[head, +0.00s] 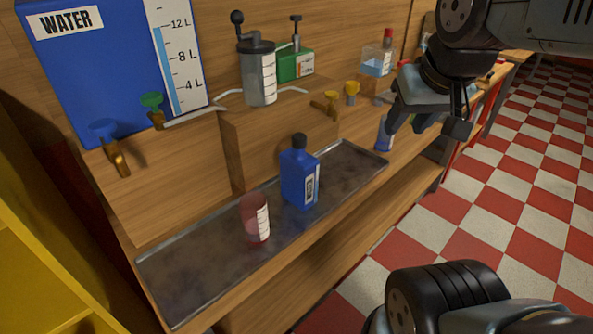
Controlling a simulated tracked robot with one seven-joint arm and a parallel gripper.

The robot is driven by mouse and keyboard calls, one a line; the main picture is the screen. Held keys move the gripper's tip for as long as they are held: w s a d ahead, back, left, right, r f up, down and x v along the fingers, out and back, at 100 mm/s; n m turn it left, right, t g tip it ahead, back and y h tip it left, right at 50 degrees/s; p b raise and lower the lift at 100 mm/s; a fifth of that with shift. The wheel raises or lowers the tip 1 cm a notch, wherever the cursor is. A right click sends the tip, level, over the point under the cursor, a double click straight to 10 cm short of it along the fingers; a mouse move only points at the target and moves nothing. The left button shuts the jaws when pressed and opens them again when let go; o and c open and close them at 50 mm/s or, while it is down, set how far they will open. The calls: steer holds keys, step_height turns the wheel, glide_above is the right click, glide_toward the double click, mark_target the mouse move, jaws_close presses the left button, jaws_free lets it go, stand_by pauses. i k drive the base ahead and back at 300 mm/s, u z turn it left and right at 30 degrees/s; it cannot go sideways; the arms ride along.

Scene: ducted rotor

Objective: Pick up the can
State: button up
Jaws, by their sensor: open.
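A small blue can-like object (382,137) stands on the wooden counter, just past the right end of the metal tray. It is partly hidden behind my gripper's left finger, so I cannot see its full shape. My gripper (427,122) hangs at the upper right, open, pointing down, with nothing visible between its fingers. In the picture its left finger overlaps the blue object; I cannot tell whether they touch.
A metal tray (190,262) holds a blue bottle (298,183) and a translucent red cup (254,220). Behind are a blue water tank (95,75), a pump canister (260,78), a green box (297,66) and yellow taps (351,90). The checkered floor (470,215) at right is clear.

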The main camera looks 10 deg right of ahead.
mark_target(299, 169)
steer(key=u, duration=0.05)
steer(key=k, duration=2)
steer(key=u, duration=0.55)
steer(key=i, duration=1.5)
